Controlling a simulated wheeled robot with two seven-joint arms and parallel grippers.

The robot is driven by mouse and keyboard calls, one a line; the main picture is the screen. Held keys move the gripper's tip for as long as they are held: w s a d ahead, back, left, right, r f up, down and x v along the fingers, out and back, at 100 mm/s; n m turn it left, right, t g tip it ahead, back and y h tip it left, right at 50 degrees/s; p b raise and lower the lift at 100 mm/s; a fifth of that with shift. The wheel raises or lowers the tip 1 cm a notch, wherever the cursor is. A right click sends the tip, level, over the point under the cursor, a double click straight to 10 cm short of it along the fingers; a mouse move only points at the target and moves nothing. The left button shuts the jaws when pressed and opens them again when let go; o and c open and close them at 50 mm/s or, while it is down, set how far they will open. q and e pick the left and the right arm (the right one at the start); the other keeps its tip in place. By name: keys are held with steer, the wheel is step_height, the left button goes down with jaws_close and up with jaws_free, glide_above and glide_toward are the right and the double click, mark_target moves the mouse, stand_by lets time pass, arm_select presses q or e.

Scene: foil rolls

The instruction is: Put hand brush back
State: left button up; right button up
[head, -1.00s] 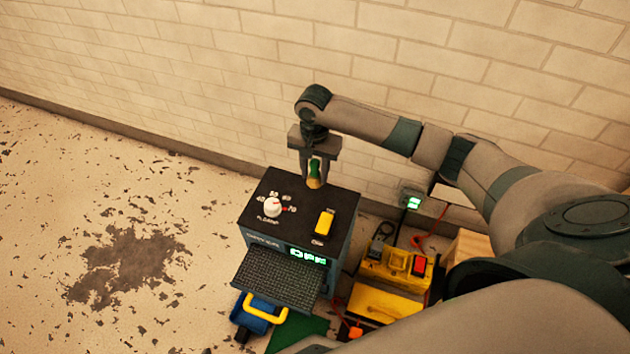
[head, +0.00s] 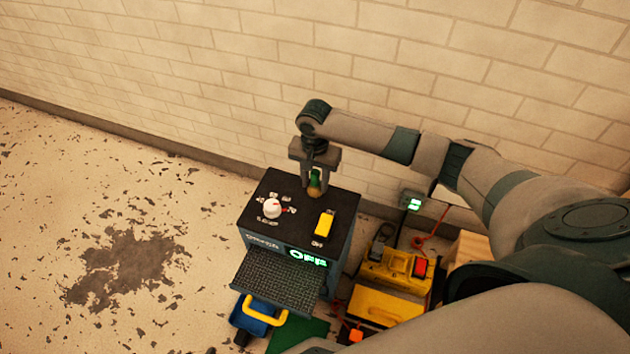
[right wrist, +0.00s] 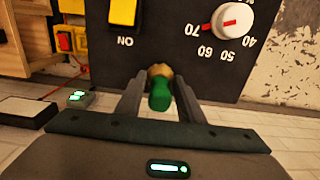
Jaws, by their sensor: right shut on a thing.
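The hand brush (head: 315,183) shows only as a small green handle with a tan part at one end. My right gripper (head: 314,190) is shut on it, at the back edge of the dark box's top. In the right wrist view the green handle (right wrist: 160,95) sits between both fingers, with its tan end toward the box. Whether the brush touches the box top, I cannot tell. Bristles are not visible. My left gripper is not in view.
The dark box (head: 283,225) has a white dial (head: 272,208), a yellow switch (head: 325,223) and a green lit display (head: 306,257). A mesh shelf (head: 278,280) juts from its front. Yellow equipment (head: 397,270) stands at its right, the brick wall behind. Floor at left is open.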

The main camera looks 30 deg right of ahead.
steer(key=o, duration=1.1)
steer(key=shift+f, duration=0.1)
steer(key=shift+c, duration=0.2)
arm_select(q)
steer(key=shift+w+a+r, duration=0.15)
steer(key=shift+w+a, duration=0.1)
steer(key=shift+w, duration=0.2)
arm_select(e)
steer(key=shift+r, duration=0.5)
step_height(320, 180, up, 10)
steer(key=shift+r+p, duration=0.15)
steer(key=shift+p, duration=0.9)
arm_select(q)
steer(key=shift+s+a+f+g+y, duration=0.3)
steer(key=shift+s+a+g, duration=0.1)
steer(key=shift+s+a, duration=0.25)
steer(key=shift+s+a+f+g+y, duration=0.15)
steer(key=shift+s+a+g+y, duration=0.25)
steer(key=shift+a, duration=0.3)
arm_select(e)
steer(key=shift+r, duration=0.5)
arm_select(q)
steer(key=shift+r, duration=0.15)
